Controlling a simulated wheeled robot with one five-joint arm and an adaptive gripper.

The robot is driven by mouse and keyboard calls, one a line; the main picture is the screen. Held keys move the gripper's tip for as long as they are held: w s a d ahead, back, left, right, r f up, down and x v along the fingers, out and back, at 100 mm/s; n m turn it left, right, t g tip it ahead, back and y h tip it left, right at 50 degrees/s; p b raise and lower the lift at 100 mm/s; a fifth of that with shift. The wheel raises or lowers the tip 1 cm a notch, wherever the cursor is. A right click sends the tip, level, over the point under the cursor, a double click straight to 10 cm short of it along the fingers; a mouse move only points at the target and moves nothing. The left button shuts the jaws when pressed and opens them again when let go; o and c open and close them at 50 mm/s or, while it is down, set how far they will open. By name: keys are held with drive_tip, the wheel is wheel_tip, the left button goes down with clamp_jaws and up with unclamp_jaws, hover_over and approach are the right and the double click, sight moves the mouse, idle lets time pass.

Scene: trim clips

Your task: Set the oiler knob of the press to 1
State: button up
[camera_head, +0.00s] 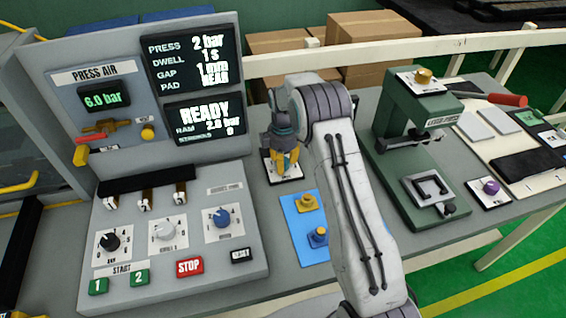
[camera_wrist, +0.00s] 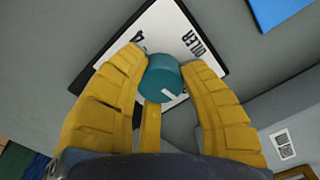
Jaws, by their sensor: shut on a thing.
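The teal oiler knob (camera_wrist: 165,76) stands on a white plate (camera_wrist: 172,25) with a dark edge and the word OILER. My gripper (camera_wrist: 163,64) has its yellow fingers on both sides of the knob, shut on it. A short white mark shows on the knob's top, toward the palm. Most of the plate's scale is hidden by the fingers, so I cannot read the setting. In the head view my gripper (camera_head: 284,165) points down at the oiler plate (camera_head: 291,179) beside the press console and covers the knob.
The press console (camera_head: 180,255) with its dials and buttons stands to the left. A blue board (camera_head: 296,231) with yellow and blue parts lies in front of the oiler plate. A green lever press (camera_head: 395,160) stands to the right. Cardboard boxes (camera_head: 370,60) are behind a rail.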

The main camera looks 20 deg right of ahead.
drive_tip(key=m+b, duration=0.2)
drive_tip(key=m, duration=0.2)
drive_tip(key=shift+s+f+m+b, duration=0.1)
drive_tip(key=shift+f+m+b, duration=0.2)
drive_tip(key=shift+b, duration=0.1)
drive_tip(key=shift+s+r+m+b, duration=0.1)
drive_tip(key=shift+m+b, duration=0.55)
drive_tip(key=shift+m, duration=1.65)
drive_tip(key=o, duration=1.2)
drive_tip(key=shift+r, duration=0.1)
drive_tip(key=shift+r, duration=0.1)
wheel_tip(320, 180, up, 12)
